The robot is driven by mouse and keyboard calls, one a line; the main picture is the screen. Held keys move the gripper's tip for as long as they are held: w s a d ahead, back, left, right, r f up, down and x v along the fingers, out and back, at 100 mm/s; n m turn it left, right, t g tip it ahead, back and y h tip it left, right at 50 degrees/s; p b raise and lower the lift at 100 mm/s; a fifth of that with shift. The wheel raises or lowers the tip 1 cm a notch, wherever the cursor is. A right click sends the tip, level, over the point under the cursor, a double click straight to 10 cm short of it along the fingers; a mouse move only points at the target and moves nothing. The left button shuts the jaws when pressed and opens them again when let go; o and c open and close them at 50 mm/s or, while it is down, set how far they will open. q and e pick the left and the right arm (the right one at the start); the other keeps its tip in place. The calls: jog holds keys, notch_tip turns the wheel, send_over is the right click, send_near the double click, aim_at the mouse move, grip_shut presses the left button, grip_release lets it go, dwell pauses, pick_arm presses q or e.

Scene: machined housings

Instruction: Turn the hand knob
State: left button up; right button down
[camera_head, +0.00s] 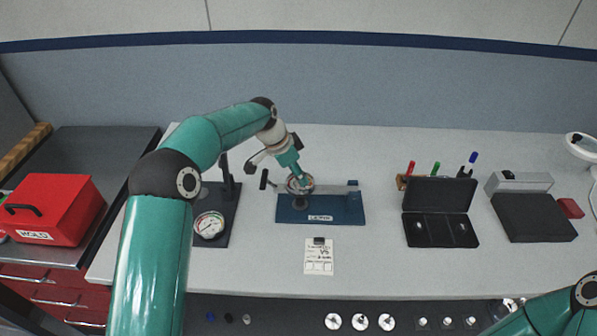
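A blue fixture (346,207) with a light metal bar along its top stands mid-table. A small round part (307,182), perhaps the hand knob, shows at its left end, partly covered by my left gripper (299,183). The gripper points down onto this part from above. At this size I cannot tell whether its fingers are open or closed, or whether they touch the part. A dark handle (264,179) sticks up just left of the fixture. My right arm shows only as a link at the lower right corner; its gripper is not visible.
A dial gauge (209,225) on a dark stand is left of the fixture. A paper card (319,257) lies in front. An open black case (440,229), pens and a grey-black box (535,216) are right. A red toolbox (55,210) sits far left.

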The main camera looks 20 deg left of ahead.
pick_arm(q)
grip_shut()
jog(key=shift+f+b, duration=0.1)
jog(key=shift+b, duration=0.4)
jog(key=shift+o, duration=0.6)
grip_release()
jog(key=shift+r, duration=0.2)
jog(key=v, duration=1.1)
jog(key=shift+s+a+r, duration=0.15)
jog(key=shift+s+r, duration=0.05)
jog(key=shift+r, duration=0.15)
jog(key=shift+f, duration=0.1)
